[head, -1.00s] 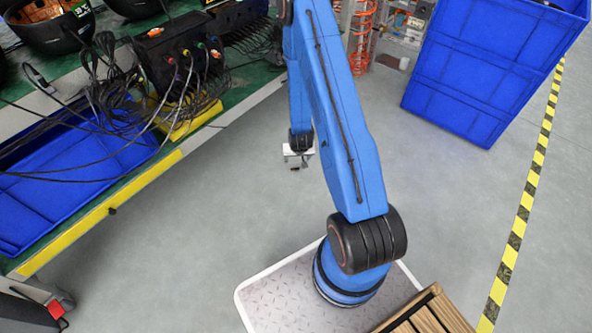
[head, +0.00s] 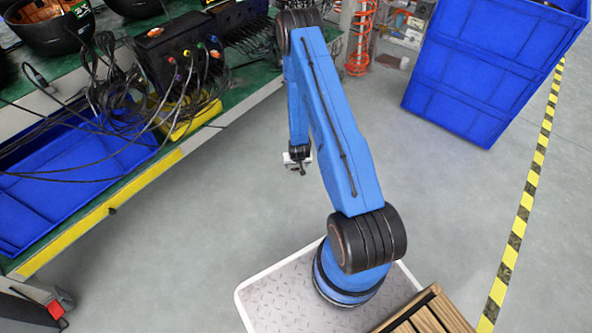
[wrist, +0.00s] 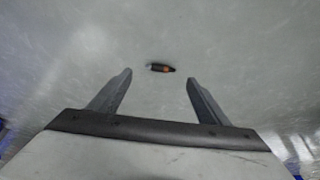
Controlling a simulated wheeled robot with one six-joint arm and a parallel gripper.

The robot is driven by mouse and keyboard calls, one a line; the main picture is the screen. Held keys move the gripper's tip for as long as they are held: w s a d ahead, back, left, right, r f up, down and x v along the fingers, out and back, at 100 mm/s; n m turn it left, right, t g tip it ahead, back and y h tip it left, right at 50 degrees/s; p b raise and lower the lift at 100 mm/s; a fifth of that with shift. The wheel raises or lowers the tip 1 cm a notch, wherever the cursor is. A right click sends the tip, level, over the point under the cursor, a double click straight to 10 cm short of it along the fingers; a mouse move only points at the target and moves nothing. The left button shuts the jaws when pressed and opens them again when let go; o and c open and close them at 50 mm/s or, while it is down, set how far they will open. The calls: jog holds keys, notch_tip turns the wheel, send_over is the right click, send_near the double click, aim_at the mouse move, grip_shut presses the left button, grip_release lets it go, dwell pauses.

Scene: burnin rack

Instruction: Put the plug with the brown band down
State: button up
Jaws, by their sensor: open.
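My gripper (wrist: 159,78) is open in the wrist view, with nothing between its two fingers. A small dark plug (wrist: 153,67) with an orange-brown band shows just past the fingertips, against the grey floor. It is apart from both fingers; I cannot tell whether it rests on the floor. In the head view my gripper (head: 299,164) hangs over the open floor, right of the workbench. It is too small there to make out the plug clearly.
The green-topped workbench (head: 235,97) has a yellow edge. It holds a black box (head: 165,55) with several cabled plugs, and a blue tray (head: 35,215). Blue crates (head: 480,80) stand at the right. A wooden pallet (head: 425,315) is at the front. Grey floor (head: 215,220) is clear between.

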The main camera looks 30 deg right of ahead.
aim_at(296, 168)
jog(key=shift+x, duration=2.7)
jog(key=c, duration=1.2)
